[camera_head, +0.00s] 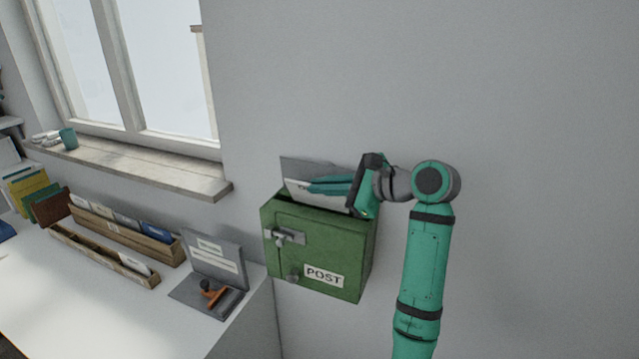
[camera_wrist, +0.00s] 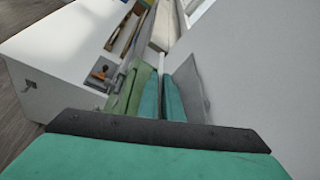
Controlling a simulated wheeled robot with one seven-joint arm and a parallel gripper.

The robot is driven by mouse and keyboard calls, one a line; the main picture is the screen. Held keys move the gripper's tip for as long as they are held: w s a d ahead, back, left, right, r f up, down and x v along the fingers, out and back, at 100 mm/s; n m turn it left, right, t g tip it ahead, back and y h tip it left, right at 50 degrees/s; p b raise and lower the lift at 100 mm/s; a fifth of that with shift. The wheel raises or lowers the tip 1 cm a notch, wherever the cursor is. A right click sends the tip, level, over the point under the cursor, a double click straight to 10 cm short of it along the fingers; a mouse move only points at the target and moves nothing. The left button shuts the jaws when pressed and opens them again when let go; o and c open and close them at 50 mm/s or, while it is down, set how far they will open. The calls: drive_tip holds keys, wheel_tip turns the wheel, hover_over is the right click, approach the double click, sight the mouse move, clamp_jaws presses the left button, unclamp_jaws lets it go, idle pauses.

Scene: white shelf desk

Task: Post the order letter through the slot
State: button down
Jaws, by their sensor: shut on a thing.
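The green post box (camera_head: 318,245) hangs on the wall and has a white POST label on its front. My gripper (camera_head: 318,186) reaches in from the right above the box's open top, with its teal fingers shut on a pale letter (camera_head: 328,203). The letter stands upright at the top opening, its lower edge hidden behind the box's front rim. I cannot tell how deep it sits in the slot. A grey panel (camera_head: 305,168) rises behind the fingers. In the wrist view the fingers (camera_wrist: 163,85) point between the green box (camera_wrist: 136,92) and the grey panel (camera_wrist: 190,90).
The white desk (camera_head: 110,290) is at the left, with a wooden letter rack (camera_head: 125,238), a smaller tray (camera_head: 100,258) and a grey folder stand (camera_head: 214,255) holding an orange-handled tool (camera_head: 213,292). A window sill (camera_head: 135,168) juts out above. The wall to the right is bare.

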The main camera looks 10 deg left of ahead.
sight(324, 197)
drive_tip(key=shift+w+f, duration=0.4)
drive_tip(key=shift+f, duration=0.4)
drive_tip(key=shift+w+f, duration=0.4)
drive_tip(key=shift+f, duration=0.35)
drive_tip(key=c, duration=1.9)
unclamp_jaws()
drive_tip(key=shift+o, duration=0.2)
drive_tip(key=shift+d, duration=0.1)
drive_tip(key=v, duration=1)
drive_tip(key=shift+s+d+r, duration=0.1)
drive_tip(key=shift+s+d, duration=0.05)
drive_tip(key=shift+d, duration=0.1)
drive_tip(key=shift+d, duration=0.1)
